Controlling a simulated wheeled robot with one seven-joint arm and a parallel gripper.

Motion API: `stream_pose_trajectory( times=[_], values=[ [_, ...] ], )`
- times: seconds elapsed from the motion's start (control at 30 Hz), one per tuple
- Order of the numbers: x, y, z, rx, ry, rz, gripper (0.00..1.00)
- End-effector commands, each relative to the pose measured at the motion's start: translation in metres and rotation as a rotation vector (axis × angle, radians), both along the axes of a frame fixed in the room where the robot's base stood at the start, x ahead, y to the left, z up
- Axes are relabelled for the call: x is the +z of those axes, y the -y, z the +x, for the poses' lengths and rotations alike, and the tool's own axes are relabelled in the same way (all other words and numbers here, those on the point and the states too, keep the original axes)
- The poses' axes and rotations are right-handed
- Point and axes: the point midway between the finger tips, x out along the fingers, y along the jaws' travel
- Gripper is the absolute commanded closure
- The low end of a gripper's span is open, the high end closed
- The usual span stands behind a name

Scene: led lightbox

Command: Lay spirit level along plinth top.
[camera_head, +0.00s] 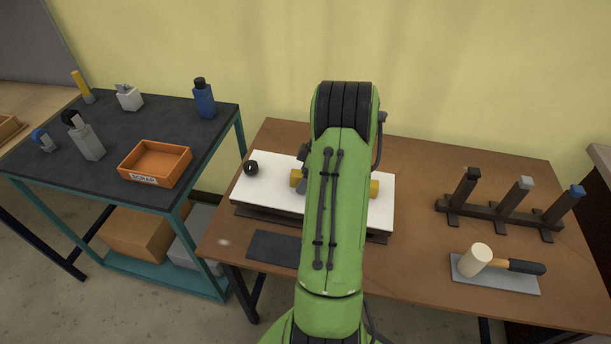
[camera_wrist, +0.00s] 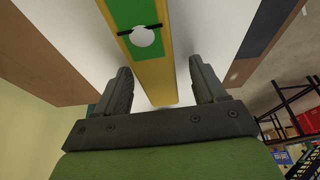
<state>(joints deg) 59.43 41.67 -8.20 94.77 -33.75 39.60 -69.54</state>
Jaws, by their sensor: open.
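A white-topped slab with a dark base (camera_head: 270,200), perhaps the plinth, lies on the brown table. A yellow bar, likely the spirit level (camera_head: 374,188), lies across its white top; its ends show on both sides of my arm and its middle is hidden. In the wrist view a long yellow bar (camera_wrist: 158,85) with a green panel, a white disc and a black strip runs between the fingers of my gripper (camera_wrist: 160,72). The gripper is open, with a finger on each side of the bar and gaps showing.
A small black round thing (camera_head: 251,168) sits on the white top's left. A dark flat plate (camera_head: 272,247) lies in front. At right are a dark rack with several posts (camera_head: 500,213) and a mallet (camera_head: 476,260). The left bench holds an orange scrap tray (camera_head: 156,162).

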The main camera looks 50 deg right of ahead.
Motion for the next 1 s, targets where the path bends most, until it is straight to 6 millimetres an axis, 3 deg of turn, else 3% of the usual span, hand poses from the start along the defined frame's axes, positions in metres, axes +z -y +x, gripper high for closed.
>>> stream_pose_trajectory(
  times=[0.53, 0.7, 1.0],
  values=[
    [0.131, 0.022, -0.041, -0.001, 0.001, -0.005, 0.30],
    [0.146, 0.024, -0.046, 0.000, 0.001, -0.003, 0.30],
    [0.146, 0.024, -0.047, 0.000, 0.001, -0.002, 0.30]
  ],
)
